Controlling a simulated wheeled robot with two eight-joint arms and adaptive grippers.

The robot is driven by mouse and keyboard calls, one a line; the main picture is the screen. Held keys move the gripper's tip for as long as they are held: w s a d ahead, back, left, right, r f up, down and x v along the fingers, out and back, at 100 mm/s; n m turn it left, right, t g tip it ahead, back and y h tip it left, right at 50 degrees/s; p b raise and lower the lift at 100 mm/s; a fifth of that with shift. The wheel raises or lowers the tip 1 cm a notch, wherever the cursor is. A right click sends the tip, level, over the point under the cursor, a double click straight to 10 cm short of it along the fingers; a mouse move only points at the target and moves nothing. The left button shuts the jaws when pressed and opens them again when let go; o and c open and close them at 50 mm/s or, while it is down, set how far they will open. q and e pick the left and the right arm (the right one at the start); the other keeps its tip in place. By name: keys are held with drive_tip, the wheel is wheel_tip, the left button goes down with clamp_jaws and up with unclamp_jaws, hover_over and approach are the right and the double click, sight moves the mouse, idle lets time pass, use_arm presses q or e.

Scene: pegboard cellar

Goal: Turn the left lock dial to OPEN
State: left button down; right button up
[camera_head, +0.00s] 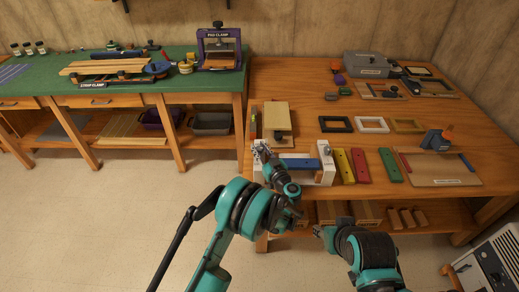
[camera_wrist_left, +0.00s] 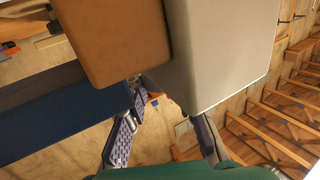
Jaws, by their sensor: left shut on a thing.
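A pale lock fixture stands at the table's near left edge. It has a left white block (camera_head: 257,172), a blue bar (camera_head: 300,163) and a right white block (camera_head: 326,172). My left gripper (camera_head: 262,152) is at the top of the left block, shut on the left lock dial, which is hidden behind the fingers. In the left wrist view the left gripper's fingers (camera_wrist_left: 165,125) reach up to a large whitish block (camera_wrist_left: 220,50). The dial's marking cannot be read. My right gripper (camera_head: 319,231) is low, in front of the table, apart from the fixture; its jaw state is unclear.
A wooden box (camera_head: 278,122) stands just behind the fixture. Red, yellow and green bars (camera_head: 360,165) lie to its right, with several frames (camera_head: 372,124) behind. A green workbench (camera_head: 150,85) is at left. The floor between is clear.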

use_arm(q)
drive_tip(key=n+g+y, duration=0.6)
drive_tip(key=y, duration=0.1)
drive_tip(key=shift+d, duration=0.1)
drive_tip(key=shift+g, duration=0.3)
drive_tip(key=c, duration=1.2)
unclamp_jaws()
drive_tip(key=shift+t, duration=0.4)
